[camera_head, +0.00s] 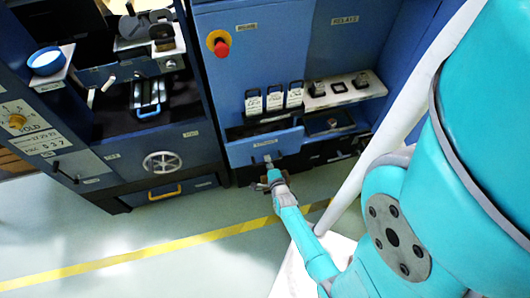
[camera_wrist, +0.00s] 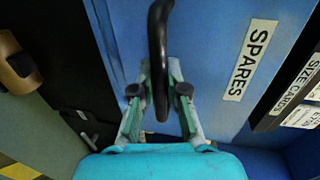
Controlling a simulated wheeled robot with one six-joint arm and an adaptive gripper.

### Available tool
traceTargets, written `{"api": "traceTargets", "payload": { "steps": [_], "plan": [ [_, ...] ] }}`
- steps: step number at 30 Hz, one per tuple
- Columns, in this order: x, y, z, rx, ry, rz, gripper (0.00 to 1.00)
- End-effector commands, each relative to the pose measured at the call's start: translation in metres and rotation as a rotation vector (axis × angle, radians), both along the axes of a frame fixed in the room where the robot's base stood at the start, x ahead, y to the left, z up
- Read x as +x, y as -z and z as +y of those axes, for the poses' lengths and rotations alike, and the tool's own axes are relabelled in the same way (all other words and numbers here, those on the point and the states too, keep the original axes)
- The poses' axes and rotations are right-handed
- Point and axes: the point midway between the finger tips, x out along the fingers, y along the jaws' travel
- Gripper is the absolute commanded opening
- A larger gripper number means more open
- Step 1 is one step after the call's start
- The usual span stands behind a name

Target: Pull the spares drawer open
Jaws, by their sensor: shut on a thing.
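The spares drawer (camera_head: 262,148) has a blue front in the lower middle of the cabinet in the head view. It stands partly out, with a dark gap along its top edge. In the wrist view, its front (camera_wrist: 205,45) fills the middle and carries a SPARES label (camera_wrist: 248,60). A black bar handle (camera_wrist: 158,45) on the front runs between my fingertips. My gripper (camera_wrist: 160,92) is shut on this handle, one finger on each side. In the head view, my gripper (camera_head: 273,176) is at the drawer front and hides most of the handle.
Card holders (camera_head: 274,98) and a pale shelf with switches (camera_head: 345,90) sit above the drawer. A red knob (camera_head: 222,48) is higher up. A machine with a handwheel (camera_head: 164,162) stands left. The floor in front, with a yellow line (camera_head: 150,258), is clear.

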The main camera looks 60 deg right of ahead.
Motion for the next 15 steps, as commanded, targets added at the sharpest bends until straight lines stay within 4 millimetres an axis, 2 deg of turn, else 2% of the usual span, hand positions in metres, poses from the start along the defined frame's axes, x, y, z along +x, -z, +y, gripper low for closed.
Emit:
{"api": "traceTargets", "payload": {
  "steps": [1, 6, 10, 15],
  "plan": [
    [-0.009, 0.002, 0.011, 0.005, -0.002, 0.004, 0.0],
    [-0.031, 0.003, 0.037, 0.005, -0.002, 0.005, 0.0],
    [-0.041, 0.002, 0.049, 0.003, -0.002, 0.004, 0.0],
    [-0.045, 0.001, 0.052, 0.003, -0.001, 0.004, 0.0]
  ]
}}
